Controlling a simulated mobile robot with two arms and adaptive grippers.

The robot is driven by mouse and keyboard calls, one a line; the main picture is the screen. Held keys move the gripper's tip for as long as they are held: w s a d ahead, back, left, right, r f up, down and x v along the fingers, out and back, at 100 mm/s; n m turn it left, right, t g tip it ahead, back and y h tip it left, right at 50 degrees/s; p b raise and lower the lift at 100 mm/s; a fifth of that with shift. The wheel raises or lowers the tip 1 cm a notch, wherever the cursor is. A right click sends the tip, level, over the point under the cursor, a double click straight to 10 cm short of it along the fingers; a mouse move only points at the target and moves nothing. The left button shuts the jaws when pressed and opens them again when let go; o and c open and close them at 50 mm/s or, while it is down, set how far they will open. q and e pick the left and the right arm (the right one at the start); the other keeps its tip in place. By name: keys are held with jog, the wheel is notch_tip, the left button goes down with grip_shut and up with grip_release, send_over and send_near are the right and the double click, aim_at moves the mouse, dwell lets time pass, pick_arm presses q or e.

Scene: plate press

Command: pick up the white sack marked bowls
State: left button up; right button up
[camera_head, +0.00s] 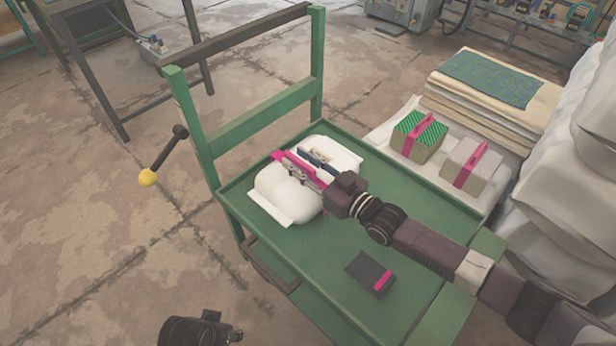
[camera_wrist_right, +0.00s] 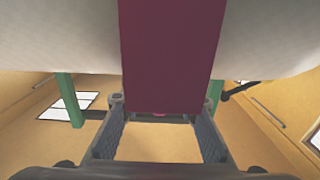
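A plump white sack (camera_head: 287,192) with a pink handle strip along its top lies on the green cart; no lettering is readable. Close behind it is a similar white sack (camera_head: 338,153) with a dark blue strip. My right gripper (camera_head: 305,170) is at the tops of the sacks, partly hiding both. In the right wrist view its fingers (camera_wrist_right: 160,112) are well apart, one on each side of the dark pink strip (camera_wrist_right: 170,55), with white cloth (camera_wrist_right: 60,35) above. I cannot tell whether they touch it. Only a dark part of my left gripper (camera_head: 200,330) shows at the bottom edge.
The green cart (camera_head: 430,205) has a raised frame (camera_head: 255,118) on its left. A dark box with a pink tab (camera_head: 371,272) lies on its tray. Two strapped parcels (camera_head: 420,135) and folded cloth (camera_head: 490,78) stand right of it. White bulky sacks (camera_head: 575,160) crowd the right edge.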

grip_shut()
dwell(0.5)
jog(key=shift+r, duration=0.3)
